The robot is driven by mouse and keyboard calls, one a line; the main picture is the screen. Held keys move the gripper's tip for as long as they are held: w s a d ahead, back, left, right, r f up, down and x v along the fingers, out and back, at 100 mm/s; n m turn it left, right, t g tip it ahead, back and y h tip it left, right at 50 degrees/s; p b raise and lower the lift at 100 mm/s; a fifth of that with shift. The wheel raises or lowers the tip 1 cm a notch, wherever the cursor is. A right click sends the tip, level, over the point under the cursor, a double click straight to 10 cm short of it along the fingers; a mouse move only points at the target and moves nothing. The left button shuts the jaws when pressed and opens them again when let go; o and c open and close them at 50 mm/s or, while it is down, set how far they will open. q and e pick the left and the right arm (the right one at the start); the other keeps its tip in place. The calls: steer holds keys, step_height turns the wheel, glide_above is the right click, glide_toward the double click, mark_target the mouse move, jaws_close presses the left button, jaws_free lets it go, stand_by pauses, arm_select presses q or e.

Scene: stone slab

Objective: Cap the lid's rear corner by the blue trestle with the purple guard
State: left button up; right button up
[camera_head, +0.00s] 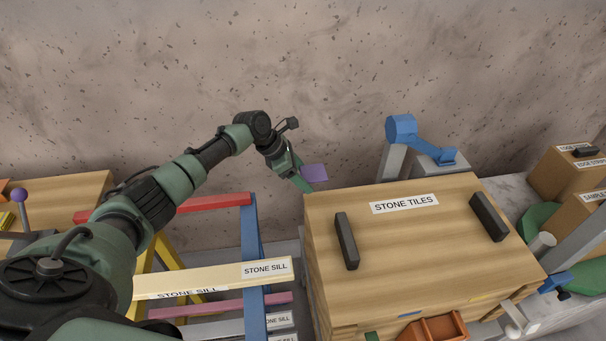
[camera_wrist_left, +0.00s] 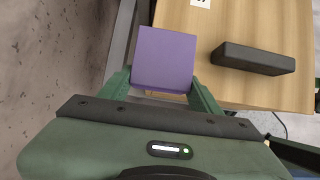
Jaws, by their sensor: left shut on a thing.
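The purple guard (camera_head: 314,173) is held by my left gripper (camera_head: 303,178), just behind the lid's rear left corner in the head view. In the left wrist view the guard (camera_wrist_left: 166,58) sits between the two green fingers of the gripper (camera_wrist_left: 162,88) and covers part of the lid's edge. The wooden lid (camera_head: 415,235), labelled STONE TILES, lies on a crate and has two dark handles. I cannot tell whether the guard touches the lid. The blue trestle (camera_head: 250,228) stands left of the lid. My right gripper is not in view.
A STONE SILL plank (camera_head: 220,277) lies across the trestles at left. A blue clamp-like device (camera_head: 402,130) stands behind the lid. Cardboard boxes (camera_head: 565,172) are at right. An orange bin (camera_head: 433,330) is at the front. The stone wall rises close behind.

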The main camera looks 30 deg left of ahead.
mark_target(309, 199)
arm_select(q)
steer(key=shift+r+p, duration=0.15)
steer(key=shift+p, duration=0.7)
step_height(309, 199, down, 2)
steer(key=shift+f+b, duration=0.15)
steer(key=shift+b, duration=0.55)
step_height(309, 199, down, 3)
steer(key=shift+b, duration=0.55)
steer(key=shift+p, duration=0.45)
steer(key=shift+f+b, duration=0.8)
steer(key=shift+f, duration=0.5)
